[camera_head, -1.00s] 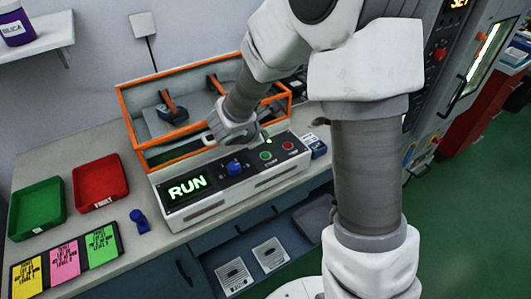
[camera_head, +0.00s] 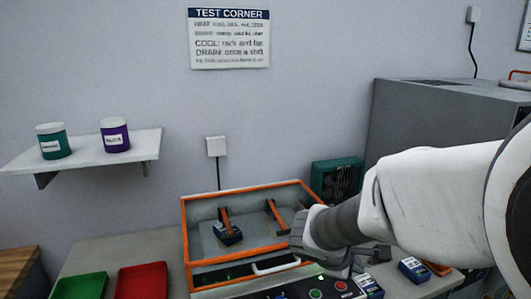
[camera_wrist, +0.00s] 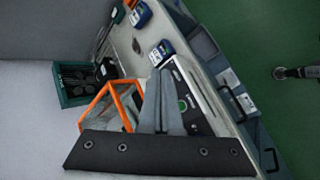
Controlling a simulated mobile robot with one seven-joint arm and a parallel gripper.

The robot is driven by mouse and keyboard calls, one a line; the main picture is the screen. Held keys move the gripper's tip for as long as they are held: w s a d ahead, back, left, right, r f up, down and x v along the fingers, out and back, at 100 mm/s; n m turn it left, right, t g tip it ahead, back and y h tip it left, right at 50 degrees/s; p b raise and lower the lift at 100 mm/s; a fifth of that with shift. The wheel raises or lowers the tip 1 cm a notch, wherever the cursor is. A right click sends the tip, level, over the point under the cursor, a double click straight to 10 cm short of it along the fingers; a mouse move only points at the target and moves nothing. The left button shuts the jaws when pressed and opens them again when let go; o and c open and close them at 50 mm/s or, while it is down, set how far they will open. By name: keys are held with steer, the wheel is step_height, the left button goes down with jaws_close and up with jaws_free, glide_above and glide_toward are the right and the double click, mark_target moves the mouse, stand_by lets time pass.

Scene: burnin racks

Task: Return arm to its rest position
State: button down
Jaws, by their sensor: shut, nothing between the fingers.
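My arm crosses the right side of the head view, bent forward from the right edge. My gripper (camera_head: 372,258) is in front of the orange-framed bench fixture (camera_head: 186,235), over the front right part of its control panel (camera_head: 285,292). In the wrist view my gripper (camera_wrist: 160,78) is shut, with its two fingers together and nothing between them. Green and red buttons show on the panel in the head view. Whether the fingertips touch anything cannot be told.
A small blue box (camera_head: 414,270) lies to the right of the gripper. A green fan unit (camera_head: 338,180) and a grey cabinet (camera_head: 440,125) stand behind. Red (camera_head: 142,281) and green (camera_head: 80,287) trays lie left. A wall shelf (camera_head: 100,152) holds two jars.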

steer(key=s+a+r+m+y, duration=0.2)
steer(key=s+r+m+y, duration=0.1)
steer(key=s+m, duration=0.3)
steer(key=s+a+r+m+y, duration=0.3)
steer(key=s+m, duration=0.3)
steer(key=s, duration=0.5)
steer(key=shift+s+a+r+y, duration=0.3)
steer(key=shift+r+y, duration=0.2)
steer(key=shift+r, duration=0.4)
